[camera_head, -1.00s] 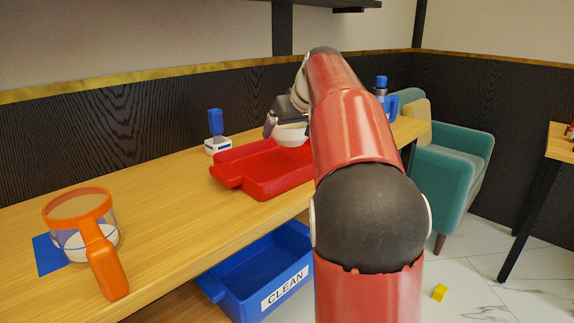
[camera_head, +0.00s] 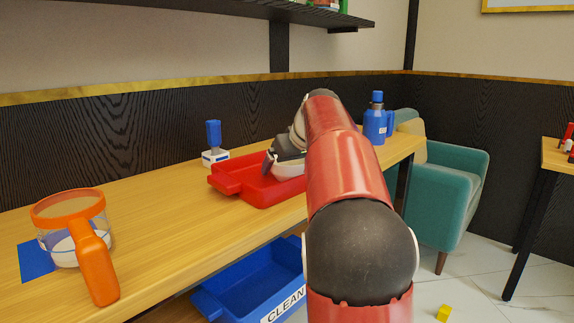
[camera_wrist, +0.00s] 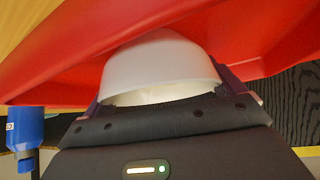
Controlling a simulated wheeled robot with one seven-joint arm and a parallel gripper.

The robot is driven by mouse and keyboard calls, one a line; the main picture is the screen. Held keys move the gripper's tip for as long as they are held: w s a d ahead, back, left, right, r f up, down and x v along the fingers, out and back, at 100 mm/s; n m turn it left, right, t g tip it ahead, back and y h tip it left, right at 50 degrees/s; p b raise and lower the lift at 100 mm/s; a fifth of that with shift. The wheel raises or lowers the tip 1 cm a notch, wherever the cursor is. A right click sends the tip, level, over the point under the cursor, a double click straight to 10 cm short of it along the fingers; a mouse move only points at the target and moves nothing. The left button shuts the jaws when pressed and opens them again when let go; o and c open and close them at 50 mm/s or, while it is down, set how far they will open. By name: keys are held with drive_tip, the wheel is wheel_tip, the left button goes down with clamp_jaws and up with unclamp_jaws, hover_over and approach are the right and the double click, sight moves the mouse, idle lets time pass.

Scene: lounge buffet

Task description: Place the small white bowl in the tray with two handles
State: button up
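The small white bowl (camera_head: 287,170) is low inside the red two-handled tray (camera_head: 226,182) on the wooden counter. My arm partly covers the bowl and the tray's right part in the head view. My gripper (camera_head: 271,163) is over the tray with its fingers on the two sides of the bowl. In the wrist view the bowl (camera_wrist: 160,65) sits between the fingers, which appear to touch it, with the red tray (camera_wrist: 60,62) around it. Whether the bowl rests on the tray floor cannot be seen.
A blue-handled item (camera_head: 214,145) on a white base stands behind the tray's left end. A blue flask (camera_head: 376,122) stands at the counter's far end. An orange-handled jug (camera_head: 75,235) is at the near left. A blue CLEAN bin (camera_head: 255,280) is below the counter.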

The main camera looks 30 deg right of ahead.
drive_tip(key=shift+o, duration=0.3)
drive_tip(key=shift+s+r, duration=0.1)
drive_tip(key=shift+r, duration=0.15)
drive_tip(key=p+v, duration=0.1)
drive_tip(key=v, duration=1)
drive_tip(key=shift+s+r, duration=0.2)
drive_tip(key=shift+s, duration=0.1)
